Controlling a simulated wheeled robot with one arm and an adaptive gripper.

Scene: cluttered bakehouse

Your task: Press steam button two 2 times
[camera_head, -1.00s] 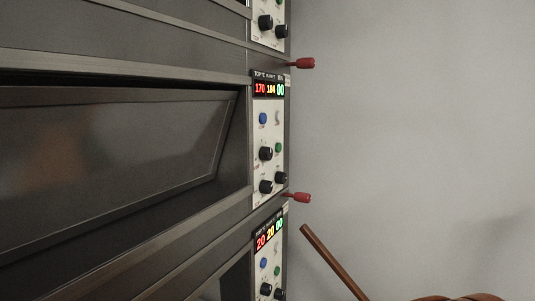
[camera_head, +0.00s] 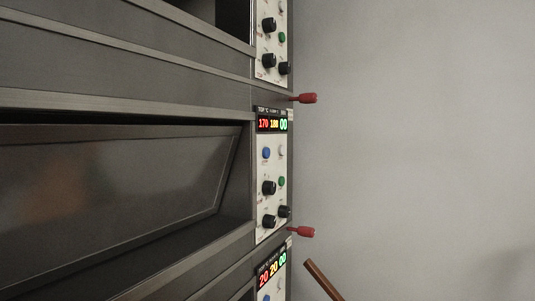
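The dark deck oven fills the left side, with white control panels stacked along its right edge. The middle panel (camera_head: 272,180) has a lit display (camera_head: 272,124), a blue button (camera_head: 266,153), a pale button (camera_head: 281,151), a green button (camera_head: 281,181) and black knobs (camera_head: 269,188). The upper panel (camera_head: 271,50) shows a green button (camera_head: 282,37) and black knobs. The lower panel (camera_head: 271,280) is cut off by the bottom edge. The labels are too small to read, so I cannot tell which button is steam button two. My gripper is not in view.
Red-tipped handles stick out to the right beside the panels, one upper (camera_head: 307,98) and one lower (camera_head: 303,232). A brown wooden bar (camera_head: 324,280) slants at the bottom. A plain grey wall (camera_head: 420,130) lies to the right.

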